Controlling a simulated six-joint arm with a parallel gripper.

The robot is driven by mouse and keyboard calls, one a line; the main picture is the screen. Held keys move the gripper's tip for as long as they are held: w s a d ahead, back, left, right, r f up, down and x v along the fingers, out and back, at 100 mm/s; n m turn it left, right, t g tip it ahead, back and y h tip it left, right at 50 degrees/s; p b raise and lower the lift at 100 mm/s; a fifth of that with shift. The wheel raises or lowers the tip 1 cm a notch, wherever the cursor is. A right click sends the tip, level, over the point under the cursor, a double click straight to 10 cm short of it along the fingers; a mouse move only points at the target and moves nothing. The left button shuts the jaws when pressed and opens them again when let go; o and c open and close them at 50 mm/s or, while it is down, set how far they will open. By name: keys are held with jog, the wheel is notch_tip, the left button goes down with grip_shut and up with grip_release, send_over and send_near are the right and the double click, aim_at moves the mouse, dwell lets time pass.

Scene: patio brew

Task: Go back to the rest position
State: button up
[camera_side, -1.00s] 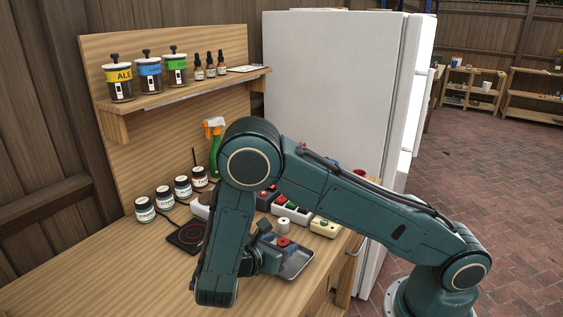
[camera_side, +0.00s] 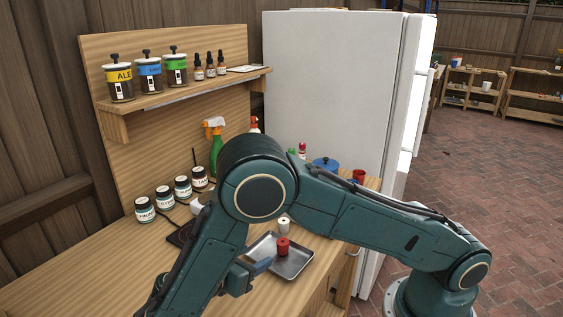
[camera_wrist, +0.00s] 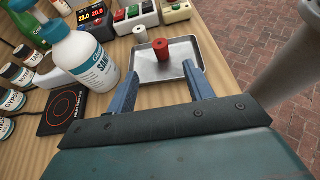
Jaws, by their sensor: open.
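My gripper (camera_wrist: 160,98) is open and empty in the wrist view, its two blue fingers spread apart. Beyond the fingertips a metal tray (camera_wrist: 150,72) lies on the wooden bench, with a red cylinder (camera_wrist: 161,49) standing on it. In the side view my gripper (camera_side: 262,266) is partly hidden by my arm, just left of the tray (camera_side: 296,265). The red cylinder (camera_side: 283,247) stands clear of the fingers. A white cylinder (camera_side: 284,226) stands at the tray's back edge, and it also shows in the wrist view (camera_wrist: 140,34).
A white labelled bottle (camera_wrist: 83,60) stands close to the left finger. A hot plate (camera_wrist: 62,112), small jars (camera_side: 182,187) and a green spray bottle (camera_side: 215,150) are on the bench. A shelf (camera_side: 190,88) holds canisters. A white fridge (camera_side: 330,90) stands behind; brick floor lies right.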

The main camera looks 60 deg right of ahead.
jog(key=shift+r, duration=0.1)
dwell(0.5)
jog(key=s+d+r+m+y, duration=0.3)
jog(key=d+r+m+y, duration=0.55)
jog(key=r, duration=0.45)
jog(key=s+r+m+t+y, duration=0.2)
jog(key=s+r+m+t, duration=0.1)
jog(key=s, duration=0.4)
jog(key=s+r+m+t+y, duration=0.3)
jog(key=s+m, duration=0.3)
jog(key=s, duration=0.1)
jog(key=shift+s+r, duration=0.15)
jog(key=shift+s, duration=0.2)
dwell(1.2)
